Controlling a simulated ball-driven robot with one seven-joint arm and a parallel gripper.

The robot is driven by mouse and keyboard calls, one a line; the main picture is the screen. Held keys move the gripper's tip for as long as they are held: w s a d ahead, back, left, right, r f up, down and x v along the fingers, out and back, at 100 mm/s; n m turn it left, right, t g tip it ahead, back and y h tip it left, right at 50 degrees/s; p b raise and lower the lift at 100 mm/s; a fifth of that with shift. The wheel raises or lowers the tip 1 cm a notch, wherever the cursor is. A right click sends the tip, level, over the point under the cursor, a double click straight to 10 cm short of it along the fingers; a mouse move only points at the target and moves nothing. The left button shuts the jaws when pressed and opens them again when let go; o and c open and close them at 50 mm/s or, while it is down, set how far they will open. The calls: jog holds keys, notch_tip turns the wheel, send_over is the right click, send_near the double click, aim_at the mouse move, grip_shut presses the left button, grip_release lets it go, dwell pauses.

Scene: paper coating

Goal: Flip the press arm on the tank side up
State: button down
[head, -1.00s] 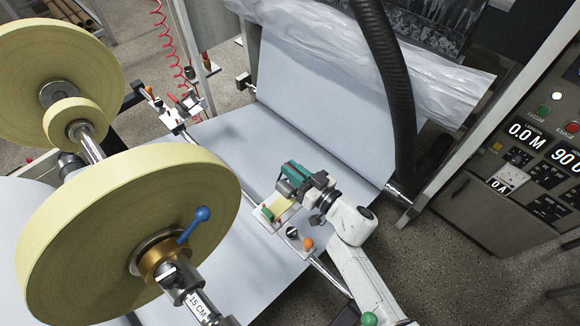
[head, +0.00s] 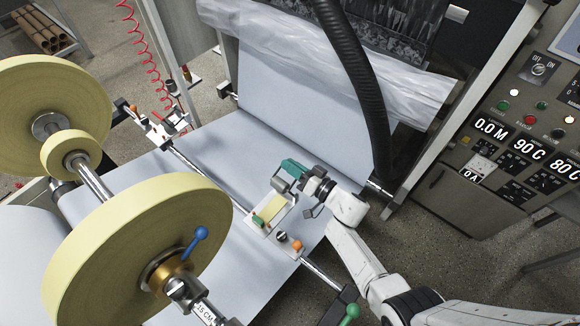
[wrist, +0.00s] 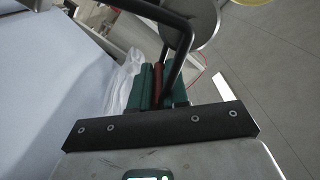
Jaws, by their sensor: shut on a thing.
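The nearer press unit (head: 264,214) is a pale plate with a yellow pad, clamped on the long rail across the white web. My gripper (head: 291,169), with green fingers, is over the unit's far right end. A grey press arm (head: 280,184) rises there from the unit to the fingers. In the wrist view my gripper (wrist: 160,82) is shut on a dark red piece (wrist: 158,80), beside a bent black bar (wrist: 183,50). I take this to be the press arm's grip. The fingers hide much of it.
A second similar unit (head: 166,128) sits at the rail's far end. Large yellow rolls (head: 140,250) stand at left. A black hose (head: 357,90) hangs behind my gripper. The control cabinet (head: 470,190) is at right. An orange knob (head: 297,246) lies close to my wrist.

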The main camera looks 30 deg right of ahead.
jog(key=shift+d+f, duration=0.1)
dwell(0.3)
jog(key=c, duration=1.1)
grip_release()
jog(key=v, duration=1)
jog(key=shift+s+d, duration=0.1)
jog(key=shift+s, duration=0.25)
